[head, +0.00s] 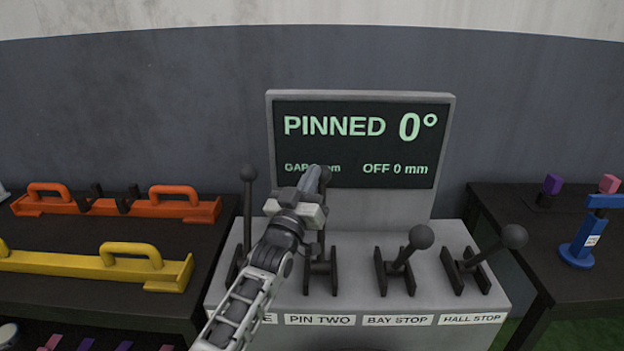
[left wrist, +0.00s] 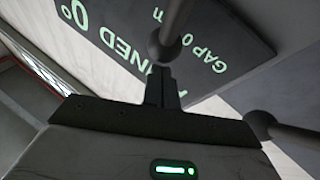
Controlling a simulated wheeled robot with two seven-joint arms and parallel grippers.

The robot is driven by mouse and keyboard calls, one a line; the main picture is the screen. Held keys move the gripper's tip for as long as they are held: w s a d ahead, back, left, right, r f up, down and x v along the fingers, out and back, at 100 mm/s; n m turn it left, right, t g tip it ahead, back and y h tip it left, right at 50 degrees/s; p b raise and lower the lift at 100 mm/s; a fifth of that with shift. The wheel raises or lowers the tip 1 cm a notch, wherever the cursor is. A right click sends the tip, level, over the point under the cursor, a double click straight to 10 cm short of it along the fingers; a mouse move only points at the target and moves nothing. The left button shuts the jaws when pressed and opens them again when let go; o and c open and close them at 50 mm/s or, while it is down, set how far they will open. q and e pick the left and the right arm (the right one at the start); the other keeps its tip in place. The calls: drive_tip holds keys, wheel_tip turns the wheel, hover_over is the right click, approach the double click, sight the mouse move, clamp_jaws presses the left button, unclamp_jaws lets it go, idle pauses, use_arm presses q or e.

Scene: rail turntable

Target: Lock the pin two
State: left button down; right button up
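The pin two lever has a dark round knob (head: 325,173) and stands about upright above the PIN TWO label (head: 320,320). Part of its shaft is hidden by my left gripper (head: 312,182), which is at knob height. In the left wrist view the left gripper's fingers (left wrist: 161,86) are close together, with their tips at the knob (left wrist: 166,48). The knob does not appear to be between them; whether they touch cannot be told. The display (head: 358,140) reads "PINNED 0°" and "OFF 0 mm"; its gap figure is partly covered. My right gripper is out of view.
The neighbouring left lever (head: 248,173) is upright, close to my left arm. The bay stop (head: 421,237) and hall stop (head: 514,236) levers lean towards the front right. Side tables hold orange (head: 75,207) and yellow (head: 60,262) handled bars and a blue stand (head: 583,250).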

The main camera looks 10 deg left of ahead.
use_arm(q)
drive_tip(key=shift+f, duration=0.2)
